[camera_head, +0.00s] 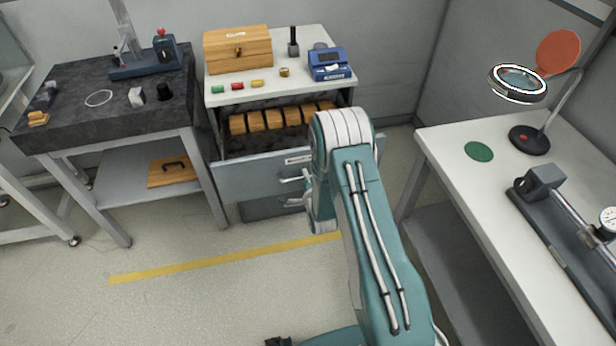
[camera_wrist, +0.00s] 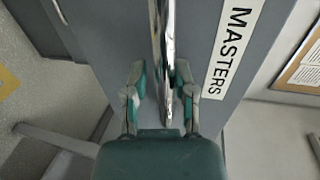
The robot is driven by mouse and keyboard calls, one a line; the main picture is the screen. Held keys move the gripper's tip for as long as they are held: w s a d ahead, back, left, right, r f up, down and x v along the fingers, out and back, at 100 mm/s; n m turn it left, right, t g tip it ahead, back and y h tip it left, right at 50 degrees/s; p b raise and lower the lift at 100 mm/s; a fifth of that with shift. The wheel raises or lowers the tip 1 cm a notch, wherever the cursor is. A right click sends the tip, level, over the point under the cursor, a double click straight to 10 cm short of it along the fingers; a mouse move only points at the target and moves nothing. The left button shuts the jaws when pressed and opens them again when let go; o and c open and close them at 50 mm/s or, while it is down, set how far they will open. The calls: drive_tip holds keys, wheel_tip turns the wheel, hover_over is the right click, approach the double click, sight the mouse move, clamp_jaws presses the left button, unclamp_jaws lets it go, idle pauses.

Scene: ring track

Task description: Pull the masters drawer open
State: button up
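The masters drawer (camera_head: 245,180) is pulled partly out of the white-topped cabinet, with a row of several wooden blocks inside. In the wrist view the drawer front (camera_wrist: 215,25) is grey, with a white "MASTERS" label (camera_wrist: 230,50). Its metal bar handle (camera_wrist: 164,55) runs between the fingers of my gripper (camera_wrist: 160,80). The fingers are apart, with a visible gap to the left of the bar; the right finger is close to it, and I cannot tell if they touch. In the head view my arm hides most of the gripper and the drawer's right part.
The cabinet top (camera_head: 300,50) carries a wooden box (camera_head: 238,50), a blue device (camera_head: 330,63) and small coloured pieces. A dark bench (camera_head: 105,115) stands left, a white table (camera_head: 480,190) with a magnifier lamp (camera_head: 519,82) right. The floor (camera_head: 220,300) in front is clear.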

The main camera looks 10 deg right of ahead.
drive_tip(key=shift+o, duration=0.4)
drive_tip(key=shift+a, duration=0.2)
drive_tip(key=v, duration=1.2)
drive_tip(key=shift+w, duration=0.1)
